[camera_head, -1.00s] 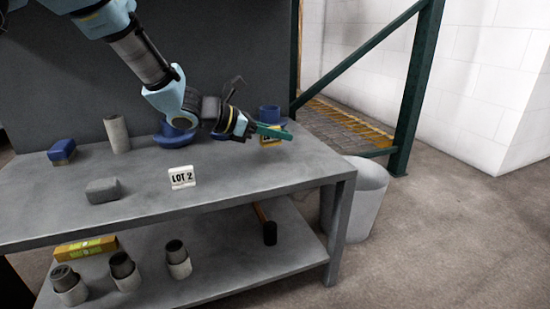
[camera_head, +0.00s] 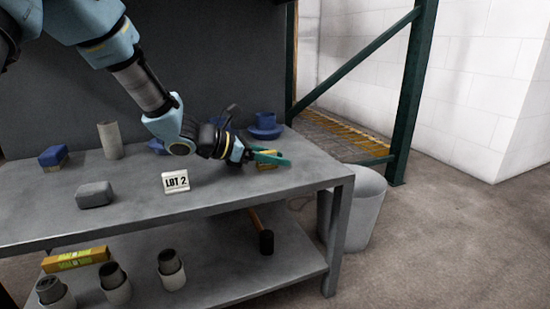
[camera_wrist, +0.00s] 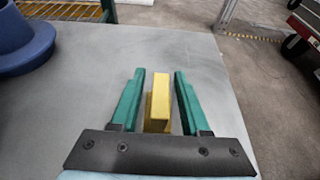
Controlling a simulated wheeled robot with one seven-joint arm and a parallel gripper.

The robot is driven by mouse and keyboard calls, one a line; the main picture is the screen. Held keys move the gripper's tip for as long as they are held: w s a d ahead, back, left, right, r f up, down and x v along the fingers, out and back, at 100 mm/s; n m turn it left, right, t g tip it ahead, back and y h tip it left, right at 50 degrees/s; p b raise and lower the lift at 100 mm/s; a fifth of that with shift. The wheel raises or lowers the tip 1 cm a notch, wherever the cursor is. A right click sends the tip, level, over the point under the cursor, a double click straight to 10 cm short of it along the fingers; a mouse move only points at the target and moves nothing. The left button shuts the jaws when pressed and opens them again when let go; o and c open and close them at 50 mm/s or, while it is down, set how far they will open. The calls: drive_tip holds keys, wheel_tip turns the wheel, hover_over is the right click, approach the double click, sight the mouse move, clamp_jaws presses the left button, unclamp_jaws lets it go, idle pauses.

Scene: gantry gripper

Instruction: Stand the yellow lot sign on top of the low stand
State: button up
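The yellow lot sign (camera_head: 267,165) stands near the right end of the grey table, partly hidden by my gripper in the head view. In the wrist view the sign (camera_wrist: 159,97) shows as a narrow upright yellow block between my green fingers. My gripper (camera_wrist: 158,88) is open around it, with a gap on both sides. In the head view my gripper (camera_head: 271,158) is low over the tabletop. I cannot tell for sure which thing is the low stand; a low grey block (camera_head: 96,195) lies at the table's front left.
A blue flanged piece (camera_head: 265,126) stands behind my gripper; another is partly hidden by my arm. A grey cylinder (camera_head: 110,141) and a blue-topped block (camera_head: 53,157) stand left. A bin (camera_head: 362,205) is beyond the right edge.

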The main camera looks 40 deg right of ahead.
drive_tip(key=shift+r, duration=0.25)
drive_tip(key=p+v, duration=0.5)
drive_tip(key=v, duration=0.7)
drive_tip(key=shift+f+p, duration=0.1)
drive_tip(key=shift+p, duration=0.3)
